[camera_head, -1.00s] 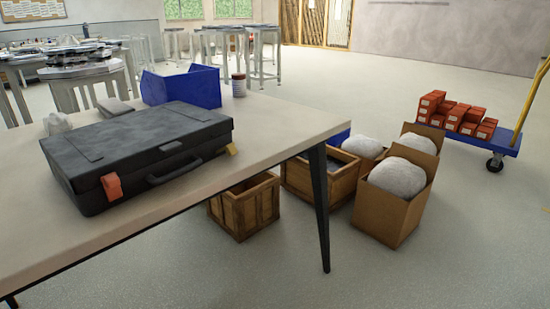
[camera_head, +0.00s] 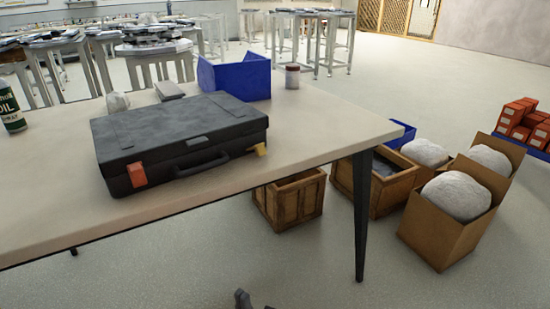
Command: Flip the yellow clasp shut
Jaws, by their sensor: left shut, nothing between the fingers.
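The dark grey case (camera_head: 185,130) lies with its lid down on the table (camera_head: 330,140). The yellow clasp (camera_head: 261,149) is at the right end of the case's front and seems to stick out from it; it is too small to tell its exact angle. The orange clasp (camera_head: 137,174) lies against the front at the left end. The tip of my left gripper (camera_head: 243,298) shows at the bottom edge, shut and empty, below and well apart from the case. My right gripper is out of view.
A blue bin (camera_head: 235,77), a red-and-white jar (camera_head: 292,77) and a green oil can (camera_head: 11,113) stand on the table. Wooden crates (camera_head: 290,199) and cardboard boxes (camera_head: 445,226) stand on the floor beyond the table's near edge. The floor in front is clear.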

